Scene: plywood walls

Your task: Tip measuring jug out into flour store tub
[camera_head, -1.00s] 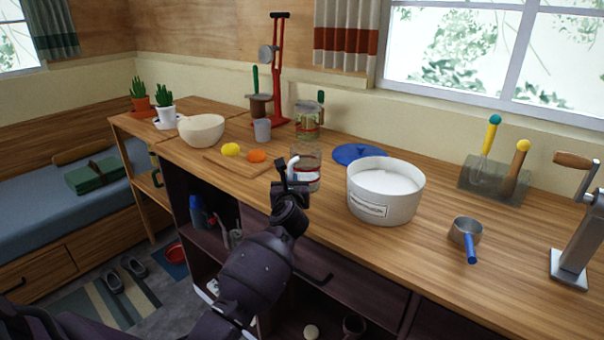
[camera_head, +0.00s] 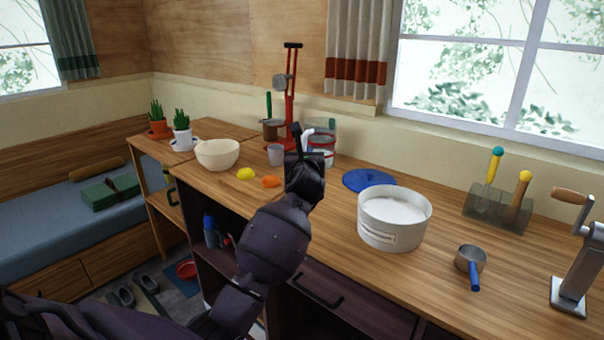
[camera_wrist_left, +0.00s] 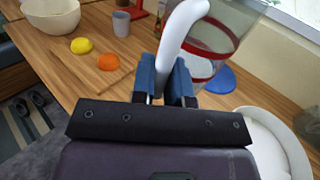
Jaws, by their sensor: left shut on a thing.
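The measuring jug is clear with red bands and a white handle; it shows in the head view (camera_head: 322,145), partly behind my gripper, and in the left wrist view (camera_wrist_left: 226,35). My left gripper (camera_head: 302,152) is shut on the jug's handle, its blue finger pads (camera_wrist_left: 177,82) on either side of it. The jug looks about upright and held above the counter; its contents are hard to make out. The flour store tub (camera_head: 392,232) is white, round, labelled and open, with white flour inside. It stands right of and nearer than the jug. My right gripper is not in view.
A blue lid (camera_head: 369,180) lies behind the tub. A small pan (camera_head: 470,262) and a metal grinder (camera_head: 572,270) stand right. A yellow lemon (camera_head: 245,174), an orange fruit (camera_head: 271,182), a grey cup (camera_head: 276,154) and a cream bowl (camera_head: 218,154) are left.

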